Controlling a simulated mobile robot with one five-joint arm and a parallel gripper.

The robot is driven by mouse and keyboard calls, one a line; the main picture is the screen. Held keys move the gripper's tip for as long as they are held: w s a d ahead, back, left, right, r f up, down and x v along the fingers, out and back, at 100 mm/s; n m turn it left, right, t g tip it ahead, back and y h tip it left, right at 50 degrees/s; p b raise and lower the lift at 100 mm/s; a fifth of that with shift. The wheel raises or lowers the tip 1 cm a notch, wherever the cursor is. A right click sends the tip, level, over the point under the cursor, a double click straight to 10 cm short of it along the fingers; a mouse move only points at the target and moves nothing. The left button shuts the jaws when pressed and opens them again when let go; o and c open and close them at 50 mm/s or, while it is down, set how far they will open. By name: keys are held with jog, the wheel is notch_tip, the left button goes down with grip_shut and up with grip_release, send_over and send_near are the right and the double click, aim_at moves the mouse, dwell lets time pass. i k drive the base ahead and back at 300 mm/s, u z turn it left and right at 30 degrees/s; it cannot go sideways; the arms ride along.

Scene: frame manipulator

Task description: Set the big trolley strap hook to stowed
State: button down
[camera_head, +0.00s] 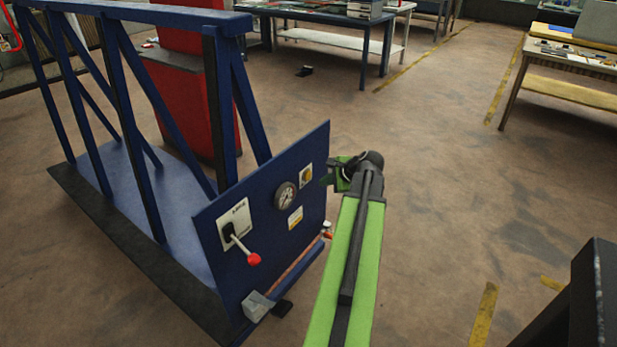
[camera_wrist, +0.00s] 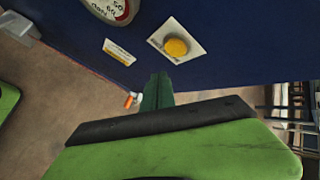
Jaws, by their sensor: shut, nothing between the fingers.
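The big blue trolley (camera_head: 130,190) stands at the left, with a blue end panel (camera_head: 255,265) facing right of centre. On the panel are a lever with a red knob (camera_head: 253,259) on a white plate, a round gauge (camera_head: 286,195) and a yellow knob (camera_head: 306,175). A small orange-tipped part (camera_head: 327,230) sits at the panel's lower right edge; it also shows in the wrist view (camera_wrist: 131,100). I cannot tell which part is the strap hook. My gripper (camera_head: 329,180) is shut and empty near the panel's right edge; it shows in the wrist view (camera_wrist: 157,90), below the yellow knob (camera_wrist: 176,47).
A grey block (camera_head: 258,306) sits low on the panel's front, with a black piece beside it. A red cabinet (camera_head: 190,100) stands behind the trolley. Workbenches (camera_head: 575,60) stand at the back and right.

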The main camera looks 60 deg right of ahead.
aim_at(326, 234)
jog(key=k, duration=1)
